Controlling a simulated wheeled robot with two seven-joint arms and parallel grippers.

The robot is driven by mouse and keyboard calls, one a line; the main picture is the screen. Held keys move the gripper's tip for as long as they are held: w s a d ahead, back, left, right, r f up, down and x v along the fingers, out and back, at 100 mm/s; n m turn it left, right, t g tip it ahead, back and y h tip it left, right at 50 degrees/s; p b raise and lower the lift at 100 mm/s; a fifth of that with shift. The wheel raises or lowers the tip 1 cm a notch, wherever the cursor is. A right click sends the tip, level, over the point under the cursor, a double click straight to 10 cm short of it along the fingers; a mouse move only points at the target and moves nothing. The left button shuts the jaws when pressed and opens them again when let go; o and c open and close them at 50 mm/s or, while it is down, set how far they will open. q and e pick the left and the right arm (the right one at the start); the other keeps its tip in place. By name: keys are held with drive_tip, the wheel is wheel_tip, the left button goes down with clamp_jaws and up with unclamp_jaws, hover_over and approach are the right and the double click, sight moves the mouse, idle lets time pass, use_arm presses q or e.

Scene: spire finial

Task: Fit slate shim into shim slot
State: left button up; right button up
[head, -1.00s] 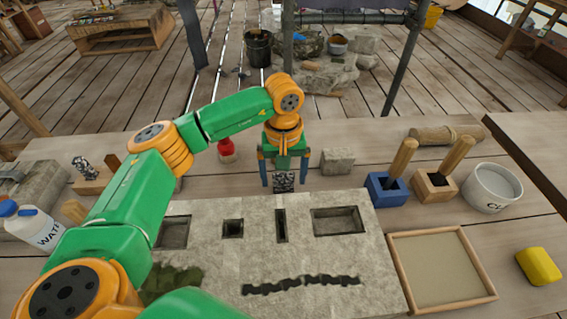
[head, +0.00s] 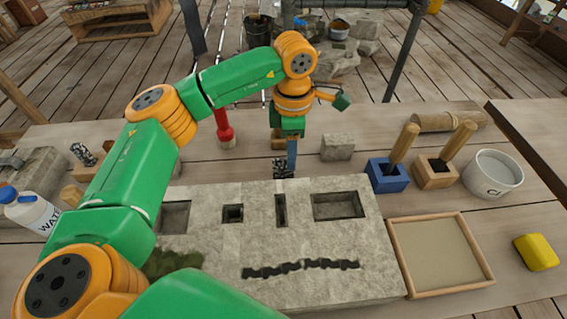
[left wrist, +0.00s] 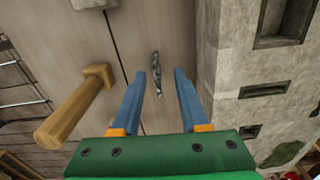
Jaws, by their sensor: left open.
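The slate shim (head: 283,170) is a small, dark speckled piece just behind the stone slab (head: 225,265). In the left wrist view the shim (left wrist: 157,76) shows as a thin strip on the bench. My left gripper (head: 290,163) points down over it. In the left wrist view its blue fingers (left wrist: 159,74) are apart, one on each side of the shim, with gaps. In the head view they hide part of it. The narrow shim slot (head: 281,210) in the slab looks empty; it also shows in the left wrist view (left wrist: 265,90). My right gripper is not in view.
The slab has wider recesses, such as one on the right (head: 338,205). A grey stone block (head: 337,147), a blue holder (head: 387,176), a wooden holder (head: 434,174) and a white bucket (head: 495,175) stand behind and right. A wood-handled tool (left wrist: 75,105) lies beside the gripper.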

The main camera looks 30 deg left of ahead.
sight(283, 169)
use_arm(q)
drive_tip(key=shift+f+n, duration=0.4)
drive_tip(key=f, duration=0.2)
drive_tip(key=f+p, duration=0.2)
drive_tip(key=f, duration=0.1)
drive_tip(key=shift+w+a+f, duration=0.15)
drive_tip(key=shift+a+f, duration=0.2)
drive_tip(key=shift+a, duration=0.05)
drive_tip(key=shift+f, duration=0.45)
clamp_jaws()
